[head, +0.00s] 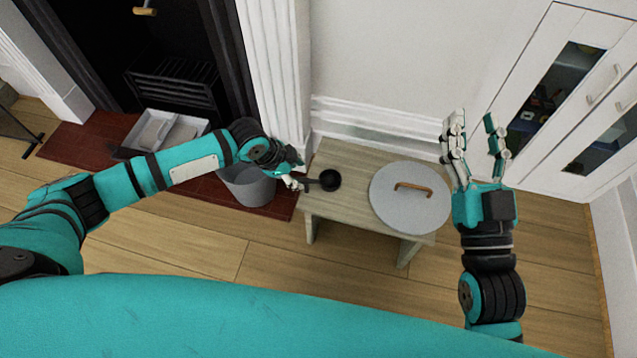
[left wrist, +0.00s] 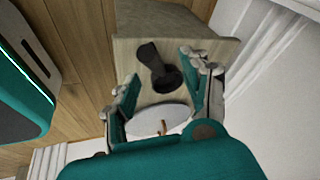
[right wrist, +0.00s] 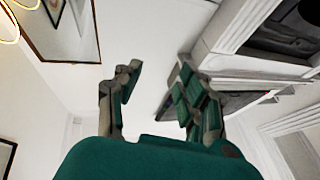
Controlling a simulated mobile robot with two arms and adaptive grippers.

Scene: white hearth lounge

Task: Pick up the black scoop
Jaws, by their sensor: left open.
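The black scoop (head: 329,180) lies on the left end of the small wooden bench (head: 345,215), its handle pointing left. In the left wrist view the scoop (left wrist: 160,68) shows between and beyond my open fingers. My left gripper (head: 296,182) is at the bench's left edge, close by the handle end; in its wrist view the left gripper (left wrist: 160,90) is open and empty. Whether a finger touches the handle cannot be told. My right gripper (head: 474,130) is raised, open and empty, right of the bench; it also shows in the right wrist view (right wrist: 153,85).
A round grey lid (head: 395,213) with a wooden handle lies on the bench, right of the scoop. A grey bucket (head: 247,187) stands left of the bench on the red hearth. A white tray (head: 165,128) sits before the fireplace. A white cabinet (head: 570,95) is at right.

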